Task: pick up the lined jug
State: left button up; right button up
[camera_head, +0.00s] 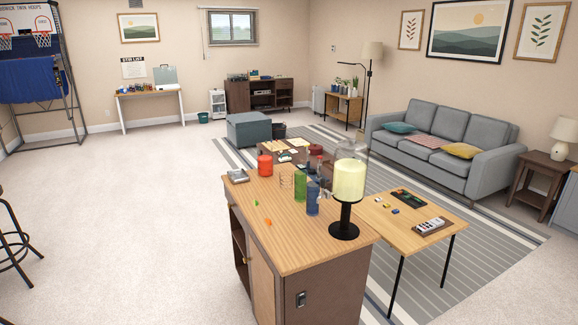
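A wooden-topped cabinet (262,215) stands in the middle of the camera_head view with several vessels on it. A small clear vessel with thin brownish lines (286,179) stands near the back middle of the top; it looks like the lined jug, but it is too small to be sure. A red container (265,165) is to its left. A green vessel (300,186) and a blue vessel (313,199) stand to its right, close together. Neither of my grippers shows in this view.
A drink dispenser with yellow liquid (349,180) stands on a black base at the cabinet's right. Small orange and green pieces lie on the top's left front. A low table (385,222) adjoins the right side.

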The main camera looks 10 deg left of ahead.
aim_at(265, 154)
jog(key=i+j+z, duration=0.2)
jog(key=z, duration=0.2)
jog(key=i+j+z, duration=0.15)
jog(key=j+z, duration=1.1)
jog(key=j, duration=2.15)
jog(key=i, duration=0.05)
